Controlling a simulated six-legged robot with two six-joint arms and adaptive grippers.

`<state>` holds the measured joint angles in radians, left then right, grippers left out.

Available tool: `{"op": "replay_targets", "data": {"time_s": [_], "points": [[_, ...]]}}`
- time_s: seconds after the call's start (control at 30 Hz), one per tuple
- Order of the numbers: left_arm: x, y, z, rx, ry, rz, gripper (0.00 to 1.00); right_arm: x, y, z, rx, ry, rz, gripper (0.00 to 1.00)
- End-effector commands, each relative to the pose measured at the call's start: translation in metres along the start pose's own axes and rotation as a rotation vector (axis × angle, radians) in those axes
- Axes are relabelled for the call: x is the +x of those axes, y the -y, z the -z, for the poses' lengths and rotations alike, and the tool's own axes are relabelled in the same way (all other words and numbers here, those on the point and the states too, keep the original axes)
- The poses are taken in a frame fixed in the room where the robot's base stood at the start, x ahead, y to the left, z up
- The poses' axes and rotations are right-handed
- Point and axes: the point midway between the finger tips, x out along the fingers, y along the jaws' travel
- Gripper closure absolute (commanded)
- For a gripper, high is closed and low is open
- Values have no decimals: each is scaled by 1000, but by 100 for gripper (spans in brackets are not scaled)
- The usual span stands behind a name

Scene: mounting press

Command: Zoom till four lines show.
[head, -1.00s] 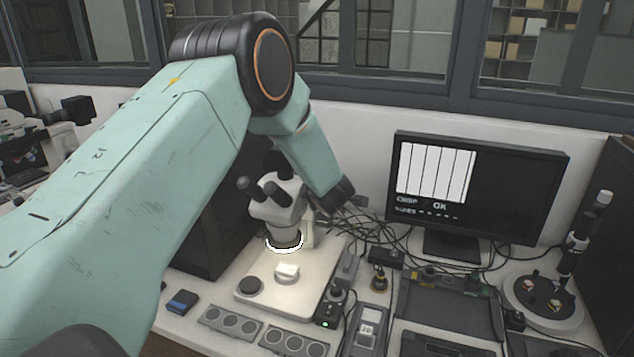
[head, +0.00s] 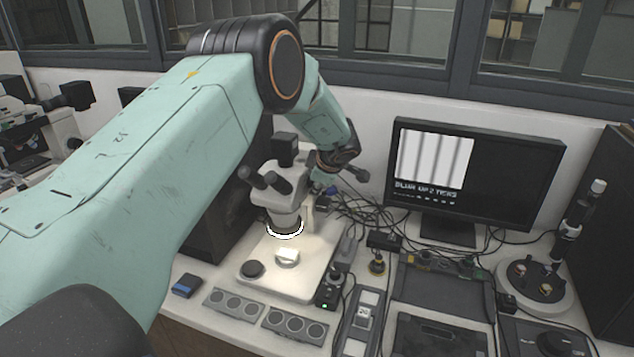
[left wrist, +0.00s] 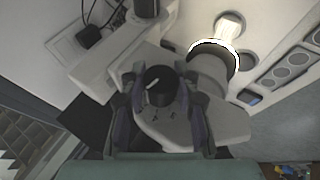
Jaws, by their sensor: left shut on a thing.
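The stereo microscope (head: 285,190) stands on a pale base, its ring light lit over a small bright sample (head: 288,256). In the left wrist view, my left gripper (left wrist: 160,95) has its fingers on both sides of a black knob (left wrist: 158,78) with a white pointer mark, and is shut on it. In the head view, the gripper (head: 333,182) is at the microscope's far right side, partly hidden. The monitor (head: 475,185) shows a pale picture (head: 435,160) with several soft, blurred dark vertical lines. My right gripper is out of view.
Cables (head: 370,208) run behind the microscope to the monitor. Control boxes and a dark tray (head: 440,295) crowd the bench in front. A round stand (head: 535,285) is at right. A blue block (head: 186,285) lies front left.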

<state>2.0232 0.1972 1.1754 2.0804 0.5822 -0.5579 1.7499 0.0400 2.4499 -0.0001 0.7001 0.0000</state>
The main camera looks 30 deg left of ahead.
Motion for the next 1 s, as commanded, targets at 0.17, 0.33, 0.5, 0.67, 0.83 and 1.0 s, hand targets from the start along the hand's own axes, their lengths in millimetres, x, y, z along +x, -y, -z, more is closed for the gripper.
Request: {"op": "replay_targets", "data": {"time_s": [0.17,0.33,0.5,0.67,0.83,1.0], "points": [[0,0,0,18,-2,39,100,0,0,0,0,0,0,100],[0,0,0,28,-3,62,100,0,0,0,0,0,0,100],[0,0,0,32,-3,73,100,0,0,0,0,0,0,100],[0,0,0,34,-3,75,100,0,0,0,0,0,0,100],[0,0,0,34,-3,75,100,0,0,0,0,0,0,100],[0,0,0,33,-3,75,61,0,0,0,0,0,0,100]]}}
